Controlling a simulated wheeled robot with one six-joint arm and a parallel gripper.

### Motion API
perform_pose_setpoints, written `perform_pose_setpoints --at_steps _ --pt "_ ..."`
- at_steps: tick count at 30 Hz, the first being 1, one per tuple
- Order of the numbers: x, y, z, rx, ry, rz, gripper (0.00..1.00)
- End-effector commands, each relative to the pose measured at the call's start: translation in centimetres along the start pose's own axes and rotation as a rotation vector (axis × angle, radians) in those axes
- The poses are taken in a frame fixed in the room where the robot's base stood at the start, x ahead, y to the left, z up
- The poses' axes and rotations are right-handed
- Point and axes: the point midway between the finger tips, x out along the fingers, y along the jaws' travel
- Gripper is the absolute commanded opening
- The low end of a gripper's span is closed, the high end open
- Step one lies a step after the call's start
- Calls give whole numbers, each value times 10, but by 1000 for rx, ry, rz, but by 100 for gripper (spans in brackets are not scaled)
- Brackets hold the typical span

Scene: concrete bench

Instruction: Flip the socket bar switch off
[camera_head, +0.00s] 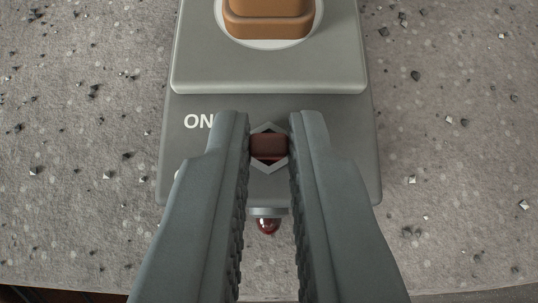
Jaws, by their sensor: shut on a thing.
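The grey socket bar (340,110) lies on the concrete bench, running up out of the top of the view. Its dark red-brown switch (268,147) sits in a pale hexagonal surround near the bar's front end. White "ON" lettering shows to the left of the switch. My gripper (269,145) reaches in from below, its two grey fingers on either side of the switch, shut on it. The left finger covers part of the bar's face beside the lettering. A dark red lamp (268,226) on a grey mount shows between the fingers at the bar's front edge.
An orange-brown plug (268,18) sits in a round white socket on the raised part of the bar, beyond the switch. The concrete bench (455,150) is clear on both sides, with small stone chips. The bench's edge curves along the bottom.

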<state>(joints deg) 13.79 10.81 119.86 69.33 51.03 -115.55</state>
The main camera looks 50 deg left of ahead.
Motion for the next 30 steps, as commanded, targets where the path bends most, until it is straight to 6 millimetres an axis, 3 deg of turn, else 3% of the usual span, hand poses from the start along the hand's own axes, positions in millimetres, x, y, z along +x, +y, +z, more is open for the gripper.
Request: perform_pose_setpoints --at_steps 12,29,30 --pt "-2 0 7 1 173 1 0" --pt "-2 0 8 1 201 0 0" --pt "-2 0 8 1 201 0 18"
